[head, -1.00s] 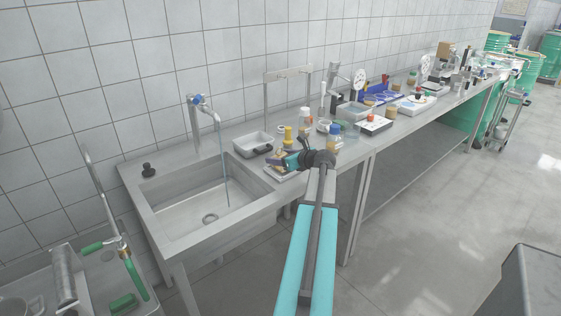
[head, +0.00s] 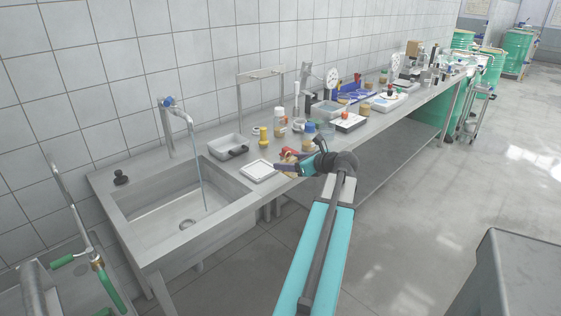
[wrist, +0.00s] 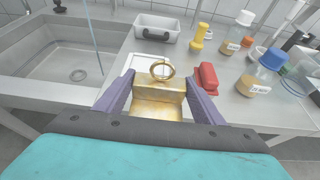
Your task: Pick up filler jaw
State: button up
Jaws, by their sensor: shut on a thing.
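My gripper (wrist: 158,88) is shut on a brass-coloured block with an upright ring, which I take for the filler jaw (wrist: 158,106). The block sits between the two purple fingers in the wrist view; its lower part is hidden by the gripper body. In the head view my gripper (head: 283,166) is over the front edge of the steel bench, just right of a white shallow tray (head: 258,171). The tray looks empty. The jaw is small and mostly hidden there.
A sink with running water (head: 180,208) lies to the left. A grey pan (head: 228,147), a yellow piece (head: 264,138) and a blue-capped bottle (wrist: 260,72) stand behind. A red piece (wrist: 207,77) shows beside the right finger.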

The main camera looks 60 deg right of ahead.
jog(key=shift+s, duration=0.4)
jog(key=shift+r, duration=0.15)
